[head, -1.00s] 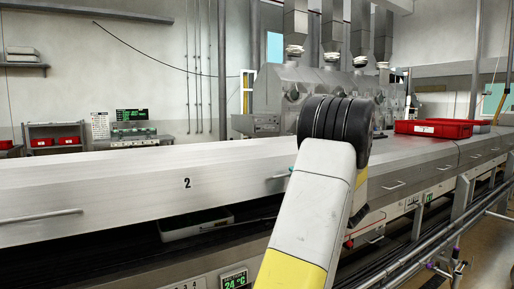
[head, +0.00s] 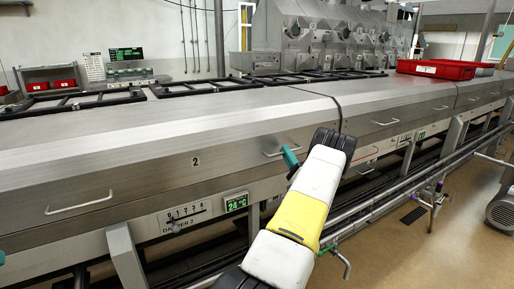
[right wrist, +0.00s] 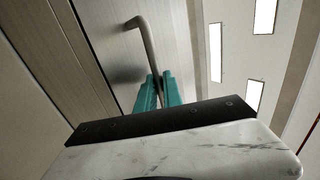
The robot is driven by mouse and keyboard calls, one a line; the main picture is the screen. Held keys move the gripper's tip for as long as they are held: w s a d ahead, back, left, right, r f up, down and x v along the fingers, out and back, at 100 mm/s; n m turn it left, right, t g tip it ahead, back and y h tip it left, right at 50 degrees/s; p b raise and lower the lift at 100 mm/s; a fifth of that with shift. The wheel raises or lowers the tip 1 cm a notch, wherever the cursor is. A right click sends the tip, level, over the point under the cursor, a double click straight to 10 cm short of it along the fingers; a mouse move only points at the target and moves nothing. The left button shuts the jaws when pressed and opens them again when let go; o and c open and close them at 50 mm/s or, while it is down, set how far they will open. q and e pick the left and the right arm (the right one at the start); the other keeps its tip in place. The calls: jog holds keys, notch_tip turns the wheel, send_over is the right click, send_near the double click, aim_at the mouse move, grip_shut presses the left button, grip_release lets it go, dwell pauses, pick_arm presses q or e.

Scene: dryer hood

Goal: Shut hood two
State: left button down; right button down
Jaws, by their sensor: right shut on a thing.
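Hood two (head: 120,178) is the long brushed-metal cover marked "2" in the head view. Its front face is down, with no open gap visible along its lower edge. It has a left handle (head: 80,203) and a right handle (head: 284,150). My right gripper (head: 290,157) is at the right handle; in the right wrist view its teal fingers (right wrist: 160,92) are shut on the bent handle bar (right wrist: 147,45). Only a teal tip of my left gripper (head: 2,258) shows at the left edge, apart from the left handle; its jaws are cut off.
A neighbouring hood (head: 400,115) continues to the right, with its own handle. Below hood two are a damper scale (head: 185,217) and a green temperature display (head: 236,204). A pipe rail (head: 400,207) runs along the front. Red trays (head: 436,69) lie on top at the back right.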

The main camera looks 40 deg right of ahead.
jog(key=shift+w+a+f, duration=0.15)
jog(key=shift+w+f, duration=0.1)
jog(key=shift+f, duration=0.2)
jog(key=c, duration=1.5)
grip_release()
jog(key=shift+w+f, duration=0.15)
jog(key=shift+s, duration=0.2)
jog(key=v, duration=0.7)
jog(key=shift+s+f, duration=0.15)
jog(key=shift+s, duration=0.05)
